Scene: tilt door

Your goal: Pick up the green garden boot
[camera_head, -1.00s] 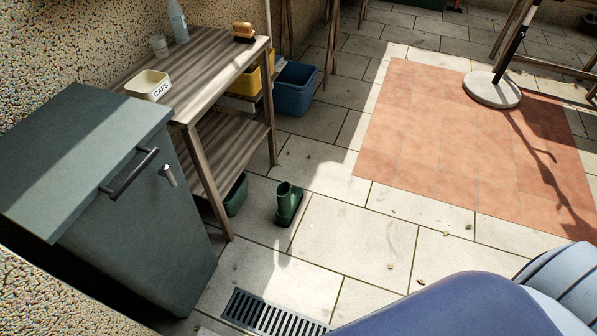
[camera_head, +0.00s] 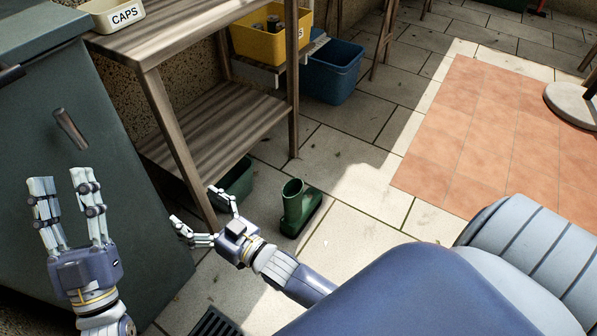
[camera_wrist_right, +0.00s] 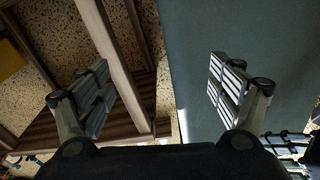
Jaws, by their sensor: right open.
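The green garden boot (camera_head: 300,207) stands upright on the paving in the head view, right of the workbench's front leg. My right gripper (camera_head: 194,205) is open and empty, left of the boot and apart from it, with its fingers pointing left, away from the boot. In the right wrist view my right gripper (camera_wrist_right: 157,78) shows its two fingers wide apart with nothing between them; the boot is not seen there. My left gripper (camera_head: 60,178) is open and empty in front of the grey cabinet, far left of the boot.
The grey cabinet (camera_head: 120,200) and wooden workbench (camera_head: 215,130) bound the left side. A dark green tub (camera_head: 236,180) sits under the bench, close to the boot. A blue bin (camera_head: 333,75) stands behind. Paving right of the boot is clear. A floor grate (camera_head: 213,325) lies in front.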

